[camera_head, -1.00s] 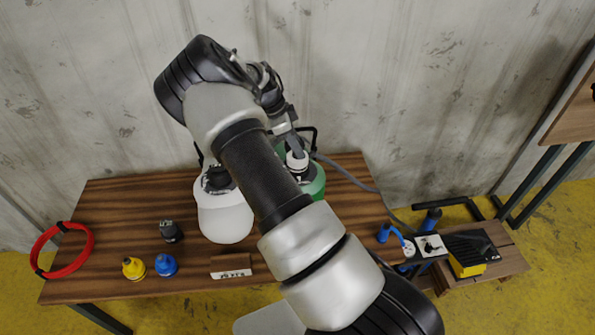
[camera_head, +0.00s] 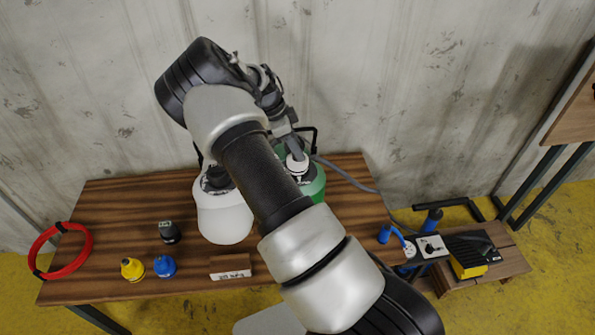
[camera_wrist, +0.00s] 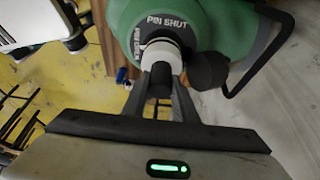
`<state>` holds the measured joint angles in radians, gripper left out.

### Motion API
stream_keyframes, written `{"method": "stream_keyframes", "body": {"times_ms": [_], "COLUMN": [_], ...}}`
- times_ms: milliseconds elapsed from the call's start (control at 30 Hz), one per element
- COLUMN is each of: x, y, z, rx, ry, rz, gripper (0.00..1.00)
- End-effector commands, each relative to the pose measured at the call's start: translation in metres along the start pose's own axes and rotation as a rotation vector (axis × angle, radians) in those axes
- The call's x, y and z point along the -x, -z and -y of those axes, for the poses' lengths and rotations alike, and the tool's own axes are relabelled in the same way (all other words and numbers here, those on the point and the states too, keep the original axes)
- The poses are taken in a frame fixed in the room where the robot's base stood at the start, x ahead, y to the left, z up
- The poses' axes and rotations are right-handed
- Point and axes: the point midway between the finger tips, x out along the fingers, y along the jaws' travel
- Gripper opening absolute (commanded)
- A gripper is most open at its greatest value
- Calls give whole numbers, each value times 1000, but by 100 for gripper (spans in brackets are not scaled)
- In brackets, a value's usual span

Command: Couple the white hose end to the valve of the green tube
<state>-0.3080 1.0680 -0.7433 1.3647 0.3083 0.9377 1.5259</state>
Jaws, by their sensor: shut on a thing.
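The green tube (camera_head: 316,185) stands at the back right of the table, partly hidden behind my arm. In the wrist view, the green tube (camera_wrist: 212,22) fills the top, with "PIN SHUT" on a dark label around its valve area. The white hose end (camera_head: 297,166) is at the tube's top; it also shows in the wrist view (camera_wrist: 161,54). My gripper (camera_wrist: 160,78) is shut on the hose end, with the dark hose between its fingers. The hose end meets or covers the valve; I cannot tell whether it is locked.
A white tube (camera_head: 225,215) stands left of the green one. Yellow (camera_head: 132,269) and blue (camera_head: 165,266) caps, a dark fitting (camera_head: 170,232) and a red ring (camera_head: 62,250) lie left.

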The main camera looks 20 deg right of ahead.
Motion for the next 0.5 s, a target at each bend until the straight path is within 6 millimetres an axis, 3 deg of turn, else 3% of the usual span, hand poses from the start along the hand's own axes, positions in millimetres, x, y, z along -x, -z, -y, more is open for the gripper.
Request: {"method": "stream_keyframes", "body": {"times_ms": [500], "x": [-9], "y": [-4], "z": [0], "rx": [0], "ry": [0], "rz": [0], "gripper": [1]}}
